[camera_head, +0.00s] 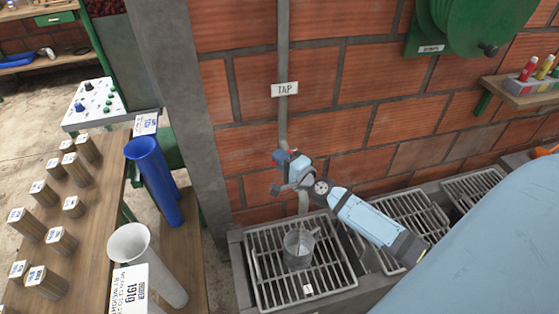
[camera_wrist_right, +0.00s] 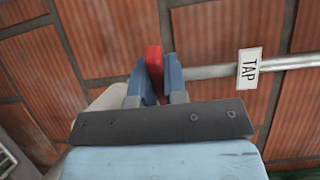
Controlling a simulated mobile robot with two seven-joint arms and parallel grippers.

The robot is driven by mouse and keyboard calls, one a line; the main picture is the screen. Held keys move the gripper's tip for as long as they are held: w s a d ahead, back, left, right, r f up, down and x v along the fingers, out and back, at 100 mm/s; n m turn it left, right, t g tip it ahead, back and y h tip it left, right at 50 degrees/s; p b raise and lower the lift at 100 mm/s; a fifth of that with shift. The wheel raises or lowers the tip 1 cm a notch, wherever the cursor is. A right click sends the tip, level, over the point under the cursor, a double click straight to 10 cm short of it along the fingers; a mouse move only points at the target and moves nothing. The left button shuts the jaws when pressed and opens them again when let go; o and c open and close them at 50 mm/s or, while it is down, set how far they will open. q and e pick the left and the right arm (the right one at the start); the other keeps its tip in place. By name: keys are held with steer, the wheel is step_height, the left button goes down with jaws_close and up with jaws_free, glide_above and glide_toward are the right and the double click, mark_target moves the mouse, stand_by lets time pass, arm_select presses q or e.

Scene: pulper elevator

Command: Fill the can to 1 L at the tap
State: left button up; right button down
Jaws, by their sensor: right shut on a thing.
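The clear can (camera_head: 299,248), a see-through jug with a handle at its right, stands upright on the metal grate under the tap. The tap's grey spout (camera_head: 303,203) comes down just above or into its mouth. I cannot tell how much water the can holds or whether water runs. My right gripper (camera_head: 291,166) is at the tap, below the TAP sign (camera_head: 285,89). In the right wrist view its blue fingers (camera_wrist_right: 154,82) are shut on the tap's red handle (camera_wrist_right: 154,65). My left gripper is not in view.
The grate (camera_head: 262,262) sits in a grey trough along the brick wall. A wooden bench (camera_head: 85,235) with several labelled blocks is at left. A blue tube (camera_head: 150,180) and a white tube (camera_head: 145,262) stand beside it. A bottle shelf (camera_head: 525,98) is at right.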

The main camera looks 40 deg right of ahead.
stand_by(0.3)
steer(key=c, duration=1.2)
jaws_free()
steer(key=shift+o, duration=0.2)
steer(key=s+d+b, duration=0.1)
steer(key=s+b, duration=0.2)
steer(key=s, duration=1)
steer(key=shift+s+d+b, duration=0.4)
